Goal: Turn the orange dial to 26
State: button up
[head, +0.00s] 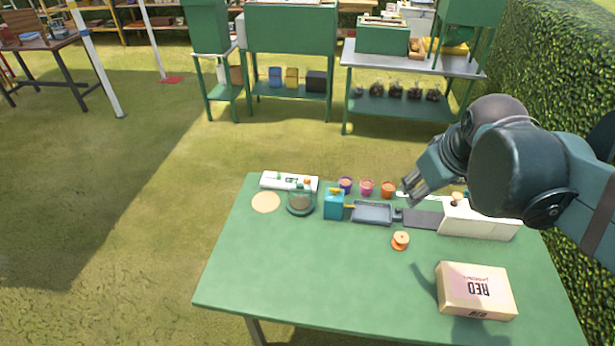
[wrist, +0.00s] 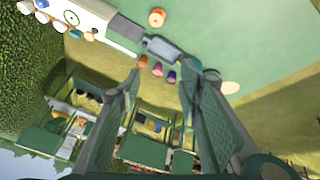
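The orange dial (head: 400,238) appears as a small round orange piece with a paler top, on the green table right of centre. It also shows near the top of the wrist view (wrist: 156,17). Any numbers or pointer on it are too small to read. My gripper (head: 411,193) is above the table's back edge, behind the dial and apart from it. In the wrist view my gripper (wrist: 166,75) has its two fingers spread with nothing between them.
A cardboard box (head: 476,290) marked RED lies in front, right of the dial. The table's front left is clear.

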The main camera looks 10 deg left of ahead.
jog(key=w+a+n+g, duration=0.1)
jog(key=w+a+n, duration=0.45)
jog(key=w, duration=0.45)
jog(key=n+g+p, duration=0.1)
jog(key=n+g, duration=0.3)
jog(key=n, duration=1.1)
send_over(308, 177)
jog(key=f, duration=2.5)
jog(key=shift+s+d+f, duration=0.15)
jog(key=shift+s+d, duration=0.1)
jog(key=shift+s, duration=0.05)
jog(key=shift+w+a+f+n+g, duration=0.1)
jog(key=shift+a+f+n+g, duration=0.2)
jog(key=shift+f, duration=0.2)
jog(key=shift+f, duration=0.15)
jog(key=shift+f+b, duration=0.3)
jog(key=shift+f, duration=3.45)
jog(key=shift+c, duration=0.3)
jog(key=c, duration=0.9)
